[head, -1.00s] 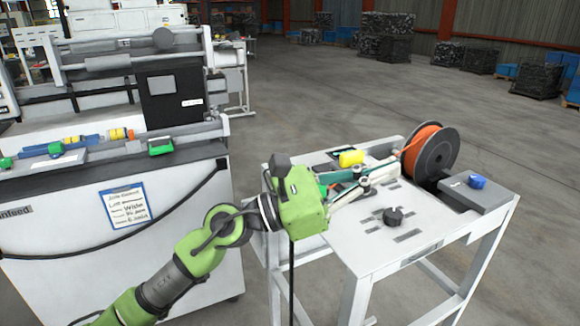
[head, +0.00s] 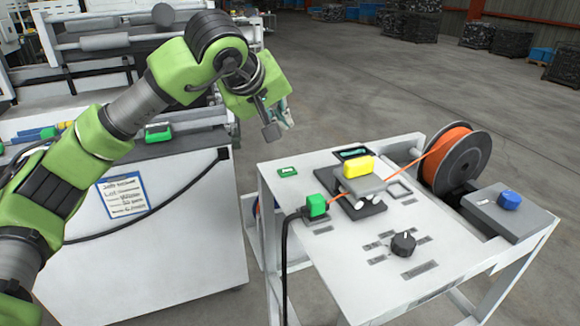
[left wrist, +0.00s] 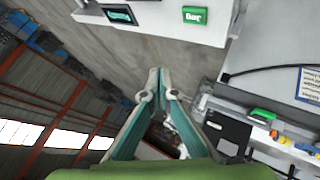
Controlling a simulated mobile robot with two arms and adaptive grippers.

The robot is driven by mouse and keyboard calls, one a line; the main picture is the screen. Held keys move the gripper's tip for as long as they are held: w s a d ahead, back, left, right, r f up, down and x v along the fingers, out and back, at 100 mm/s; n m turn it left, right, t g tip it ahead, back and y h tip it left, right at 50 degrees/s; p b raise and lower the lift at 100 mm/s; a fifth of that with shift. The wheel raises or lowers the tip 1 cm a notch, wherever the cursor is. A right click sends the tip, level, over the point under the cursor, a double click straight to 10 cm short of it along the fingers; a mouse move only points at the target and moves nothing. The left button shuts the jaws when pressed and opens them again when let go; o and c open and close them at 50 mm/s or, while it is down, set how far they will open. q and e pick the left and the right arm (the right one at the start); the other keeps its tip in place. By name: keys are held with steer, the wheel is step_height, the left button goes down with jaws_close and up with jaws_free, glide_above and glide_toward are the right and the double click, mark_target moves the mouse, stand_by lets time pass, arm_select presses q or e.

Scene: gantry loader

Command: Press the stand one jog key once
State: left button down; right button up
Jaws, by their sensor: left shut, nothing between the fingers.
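A green key (head: 288,172) lies at the far left corner of the white stand's top. In the left wrist view this green key (left wrist: 195,15) is at the top and bears a short label that looks upside down. I cannot read a stand number on it. My left gripper (head: 287,120) is raised in the air beyond and above that corner, clear of the key. Its teal fingers (left wrist: 160,78) come together at the tips with nothing between them. My right gripper is not in view.
A white machine (head: 190,230) with another green part (head: 158,133) stands left.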

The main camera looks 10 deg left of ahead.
arm_select(q)
step_height(320, 180, down, 3)
steer(key=shift+d+f+b, duration=0.1)
steer(key=shift+d+b, duration=0.05)
steer(key=shift+b, duration=0.8)
steer(key=b, duration=0.3)
glide_above(285, 172)
step_height(285, 172, down, 5)
steer(key=shift+r, duration=0.1)
steer(key=shift+f+b, duration=0.5)
steer(key=shift+b, duration=0.05)
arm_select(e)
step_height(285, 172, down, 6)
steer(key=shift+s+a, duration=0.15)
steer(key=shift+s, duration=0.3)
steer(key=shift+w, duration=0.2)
